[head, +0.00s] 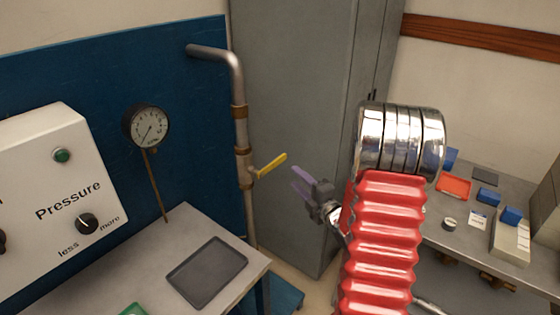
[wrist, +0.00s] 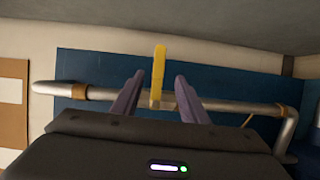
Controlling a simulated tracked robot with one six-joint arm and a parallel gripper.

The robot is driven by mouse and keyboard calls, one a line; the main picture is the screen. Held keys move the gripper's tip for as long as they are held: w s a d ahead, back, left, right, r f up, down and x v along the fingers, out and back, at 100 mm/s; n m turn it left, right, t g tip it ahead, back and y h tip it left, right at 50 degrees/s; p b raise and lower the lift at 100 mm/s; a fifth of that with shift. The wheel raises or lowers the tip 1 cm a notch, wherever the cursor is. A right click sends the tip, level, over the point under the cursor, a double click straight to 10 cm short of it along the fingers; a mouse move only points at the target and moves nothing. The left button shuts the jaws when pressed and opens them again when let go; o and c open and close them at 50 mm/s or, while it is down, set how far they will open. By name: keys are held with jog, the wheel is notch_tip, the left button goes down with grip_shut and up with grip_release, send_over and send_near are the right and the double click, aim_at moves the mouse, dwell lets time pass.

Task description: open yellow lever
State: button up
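The yellow lever (head: 271,165) sits on a valve in the vertical metal pipe (head: 239,130). In the head view it sticks out from the pipe to the right and slightly up. The wrist view also shows my gripper (wrist: 153,88); I cannot tell whether a finger touches the lever.
A blue panel (head: 80,90) with a pressure gauge (head: 147,127) stands behind the pipe. A white Pressure box (head: 60,160) and a dark tray (head: 207,271) are on the left bench. A grey cabinet (head: 290,90) stands behind my gripper. A cluttered bench (head: 430,232) is at right.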

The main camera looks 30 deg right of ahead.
aim_at(280, 162)
jog(key=shift+s+d+f, duration=0.15)
jog(key=shift+s, duration=0.1)
jog(key=shift+w, duration=0.1)
jog(key=w, duration=1.3)
jog(key=shift+w+d, duration=0.35)
jog(key=shift+c, duration=0.6)
grip_shut()
jog(key=shift+f, duration=0.1)
